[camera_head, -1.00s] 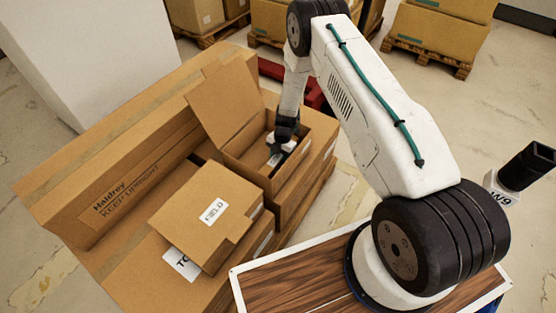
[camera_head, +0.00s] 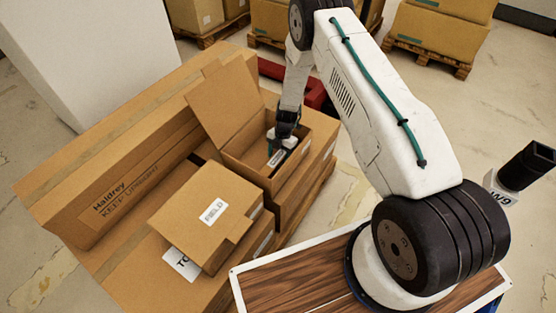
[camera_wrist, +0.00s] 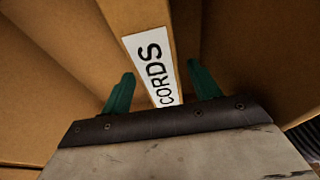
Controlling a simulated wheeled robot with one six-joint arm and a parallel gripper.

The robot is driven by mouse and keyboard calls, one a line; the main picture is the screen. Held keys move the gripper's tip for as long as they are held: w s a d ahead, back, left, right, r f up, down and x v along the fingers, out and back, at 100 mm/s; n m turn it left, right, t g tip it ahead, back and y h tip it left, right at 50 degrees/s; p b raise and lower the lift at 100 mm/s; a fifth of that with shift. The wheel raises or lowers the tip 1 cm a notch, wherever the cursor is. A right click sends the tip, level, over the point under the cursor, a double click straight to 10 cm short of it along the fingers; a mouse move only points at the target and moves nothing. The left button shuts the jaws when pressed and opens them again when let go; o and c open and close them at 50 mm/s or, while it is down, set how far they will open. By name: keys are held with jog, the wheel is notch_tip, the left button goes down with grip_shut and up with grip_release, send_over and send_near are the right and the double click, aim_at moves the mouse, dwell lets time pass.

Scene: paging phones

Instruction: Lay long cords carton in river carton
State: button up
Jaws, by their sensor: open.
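The carton labelled CORDS (camera_wrist: 155,65) is narrow and stands between the two teal fingers of my gripper (camera_wrist: 162,92) in the wrist view. The fingers are apart, with a gap showing beside the carton. In the head view my gripper (camera_head: 276,152) reaches down into an open carton (camera_head: 243,160) with its lid raised. The label of that open carton is not readable, so I cannot tell if it is the river carton. In the head view the cords carton is mostly hidden by my gripper and the open carton's walls.
A closed carton labelled FIELD (camera_head: 185,212) lies in front of the open one. A long carton marked Haldrey (camera_head: 130,192) lies on the left. A wooden-topped surface (camera_head: 290,285) is at the front. Loaded pallets (camera_head: 430,58) stand behind.

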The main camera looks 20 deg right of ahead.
jog(key=v, duration=0.9)
jog(key=shift+d+r, duration=0.1)
jog(key=shift+r, duration=0.2)
jog(key=s+r+m, duration=0.3)
jog(key=r, duration=0.8)
jog(key=s+a+r+m+t, duration=0.1)
jog(key=s+r+m, duration=0.25)
jog(key=r, duration=0.85)
jog(key=s+r+m, duration=0.2)
jog(key=r+m, duration=0.2)
jog(key=r, duration=0.7)
jog(key=s+r+m+t+h, duration=0.15)
jog(key=s+r+m, duration=0.55)
jog(key=s+r, duration=0.75)
jog(key=s+m, duration=0.7)
jog(key=s, duration=0.8)
jog(key=shift+s+d+m+h, duration=0.3)
jog(key=shift+s+m+h, duration=0.05)
jog(key=shift+s+h, duration=0.1)
jog(key=shift+w+t, duration=0.1)
jog(key=shift+t, duration=0.25)
